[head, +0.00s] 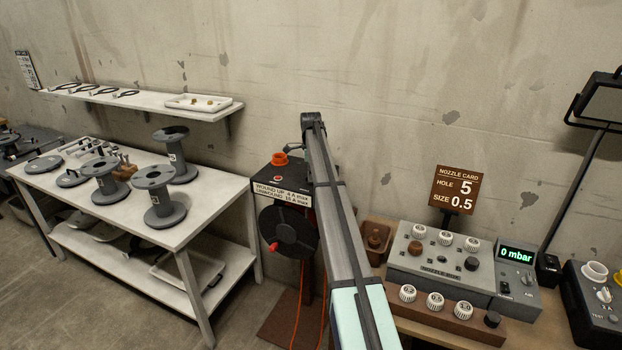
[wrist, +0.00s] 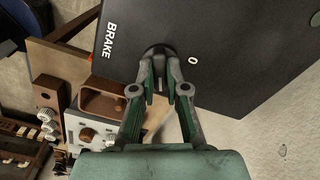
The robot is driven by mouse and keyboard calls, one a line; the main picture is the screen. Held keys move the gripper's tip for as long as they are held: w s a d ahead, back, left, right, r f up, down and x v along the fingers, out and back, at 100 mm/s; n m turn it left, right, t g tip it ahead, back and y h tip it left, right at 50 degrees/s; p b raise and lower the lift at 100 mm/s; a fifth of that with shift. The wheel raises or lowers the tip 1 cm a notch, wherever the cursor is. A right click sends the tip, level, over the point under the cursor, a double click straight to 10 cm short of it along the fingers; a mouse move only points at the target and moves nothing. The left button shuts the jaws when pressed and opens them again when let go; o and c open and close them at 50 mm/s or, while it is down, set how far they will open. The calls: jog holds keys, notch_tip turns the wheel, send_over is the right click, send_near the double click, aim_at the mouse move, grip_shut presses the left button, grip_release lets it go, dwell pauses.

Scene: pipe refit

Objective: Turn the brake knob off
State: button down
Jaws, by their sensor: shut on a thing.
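In the wrist view a dark panel (wrist: 230,60) carries the word BRAKE at its left and a 0 to the right of the knob. The dark, rounded brake knob (wrist: 156,51) sits between these marks. My gripper (wrist: 160,84) has its green fingers closed on the knob, and the fingertips hide part of it. I cannot tell the knob's pointer direction. In the head view a black box with a reel (head: 288,232) stands behind my arm; its label gives amp limits for wound up and unwound. The knob and my fingertips do not show there.
A white table (head: 190,228) with several grey spools stands at the left, under a wall shelf (head: 150,101). At the right a bench holds a grey nozzle box (head: 432,262) with several knobs, a 0 mbar display (head: 517,254) and a lamp (head: 606,98). Orange cable hangs below the reel.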

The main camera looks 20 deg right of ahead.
jog(key=n+b, duration=0.2)
jog(key=n, duration=0.4)
jog(key=shift+n, duration=0.3)
jog(key=n+b, duration=0.1)
jog(key=n, duration=0.5)
dwell(0.4)
jog(key=c, duration=1.2)
grip_release()
notch_tip(320, 180, up, 12)
